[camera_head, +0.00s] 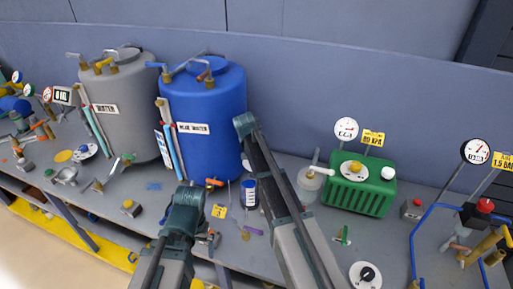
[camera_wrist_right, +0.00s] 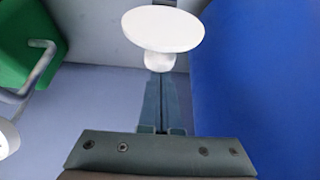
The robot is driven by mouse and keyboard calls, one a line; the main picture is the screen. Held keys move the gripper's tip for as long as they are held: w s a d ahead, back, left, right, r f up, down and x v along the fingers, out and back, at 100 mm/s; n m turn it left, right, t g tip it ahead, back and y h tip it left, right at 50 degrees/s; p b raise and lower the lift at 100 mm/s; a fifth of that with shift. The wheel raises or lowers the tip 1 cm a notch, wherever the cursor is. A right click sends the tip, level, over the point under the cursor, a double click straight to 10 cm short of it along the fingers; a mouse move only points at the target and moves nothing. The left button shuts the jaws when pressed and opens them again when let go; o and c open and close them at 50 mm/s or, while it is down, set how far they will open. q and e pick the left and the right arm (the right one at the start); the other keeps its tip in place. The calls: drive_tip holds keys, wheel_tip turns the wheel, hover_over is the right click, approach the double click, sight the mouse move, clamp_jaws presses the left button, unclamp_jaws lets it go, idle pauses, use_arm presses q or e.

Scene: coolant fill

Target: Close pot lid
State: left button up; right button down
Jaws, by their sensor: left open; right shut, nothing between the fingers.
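A small pale, clear pot (camera_head: 306,190) stands on the bench left of the green box. A white part (camera_head: 322,171) juts out at its top, raised to the right; it looks like its lid or handle. In the right wrist view a white disc on a short neck (camera_wrist_right: 163,30) lies just past my right fingers, covering their far ends. I cannot tell if it is the lid. My right gripper (camera_wrist_right: 160,103) is shut and empty. Its arm also shows in the head view, reaching up before the blue tank. My left gripper (camera_head: 186,190) is open, lower left of it.
A blue tank (camera_head: 218,110) and a grey tank (camera_head: 128,110) stand at the back left. A green box (camera_head: 357,190) with gauges is right of the pot. Blue pipes and a yellow valve (camera_head: 485,245) fill the right end. Small parts lie along the bench front.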

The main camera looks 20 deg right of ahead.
drive_tip(key=shift+s, duration=0.1)
